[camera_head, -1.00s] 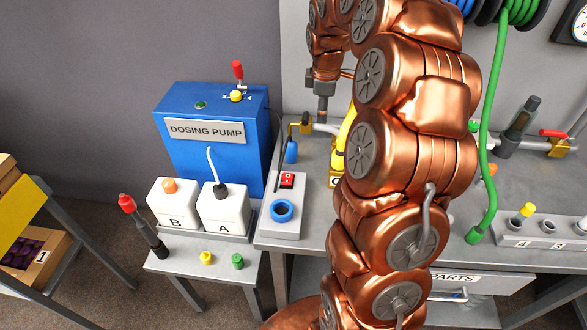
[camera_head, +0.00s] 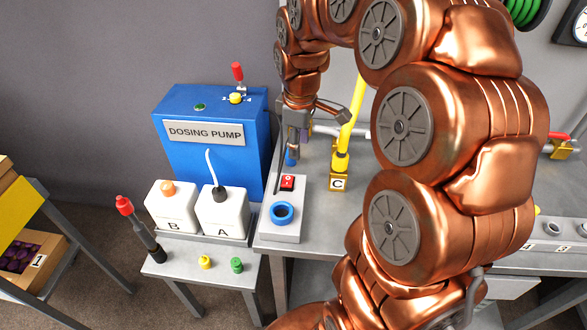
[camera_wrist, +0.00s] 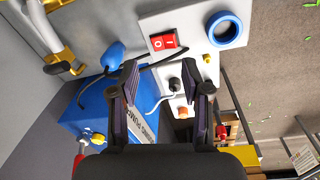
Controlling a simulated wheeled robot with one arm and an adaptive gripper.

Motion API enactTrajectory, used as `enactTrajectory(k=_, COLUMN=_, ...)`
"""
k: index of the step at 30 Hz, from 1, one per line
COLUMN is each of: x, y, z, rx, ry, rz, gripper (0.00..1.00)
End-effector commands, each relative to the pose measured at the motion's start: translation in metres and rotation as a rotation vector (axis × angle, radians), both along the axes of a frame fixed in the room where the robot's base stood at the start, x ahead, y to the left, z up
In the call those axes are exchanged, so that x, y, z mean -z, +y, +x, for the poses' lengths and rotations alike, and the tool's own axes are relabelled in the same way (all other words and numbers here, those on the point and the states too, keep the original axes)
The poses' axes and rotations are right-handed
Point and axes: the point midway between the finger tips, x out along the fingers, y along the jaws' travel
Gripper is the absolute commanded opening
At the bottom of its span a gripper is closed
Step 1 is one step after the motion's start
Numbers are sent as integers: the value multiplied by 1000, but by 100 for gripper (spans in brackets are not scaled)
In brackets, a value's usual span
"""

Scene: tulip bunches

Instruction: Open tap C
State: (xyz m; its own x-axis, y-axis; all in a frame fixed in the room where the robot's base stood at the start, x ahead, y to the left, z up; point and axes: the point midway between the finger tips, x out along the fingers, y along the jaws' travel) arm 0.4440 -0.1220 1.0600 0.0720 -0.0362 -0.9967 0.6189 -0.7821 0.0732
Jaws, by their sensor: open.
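Tap C is marked by a brass block with a white "C" label (camera_head: 338,184), standing on the grey bench with a yellow hose (camera_head: 352,125) rising from it. I cannot make out its handle. My gripper (camera_head: 291,152) hangs to the left of the block and apart from it, near the dosing pump's right side. In the wrist view my gripper (camera_wrist: 168,80) has its fingers spread, with nothing held between them. A blue bulb-shaped piece (camera_wrist: 113,55) lies beside the left finger; it is mostly hidden behind my gripper in the head view. A brass fitting with a black handle (camera_wrist: 57,67) shows at the left.
The blue dosing pump (camera_head: 212,160) stands left of my gripper, with white canisters B (camera_head: 170,208) and A (camera_head: 222,212) before it. A switch box with a red rocker (camera_head: 287,183) and blue ring (camera_head: 282,212) is below my gripper. My arm hides much of the bench's right.

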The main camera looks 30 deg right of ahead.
Motion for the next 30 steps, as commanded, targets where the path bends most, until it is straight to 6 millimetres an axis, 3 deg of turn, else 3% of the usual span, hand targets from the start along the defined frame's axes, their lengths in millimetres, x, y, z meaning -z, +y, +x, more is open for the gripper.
enactTrajectory(k=6, x=3, y=23, z=-27, rx=61, ry=22, rz=12, gripper=47)
enactTrajectory(k=15, x=7, y=43, z=-54, rx=130, ry=46, rz=22, gripper=47)
enactTrajectory(k=28, x=7, y=47, z=-59, rx=147, ry=52, rz=24, gripper=47)
enactTrajectory(k=30, x=7, y=48, z=-60, rx=148, ry=53, rz=24, gripper=40)
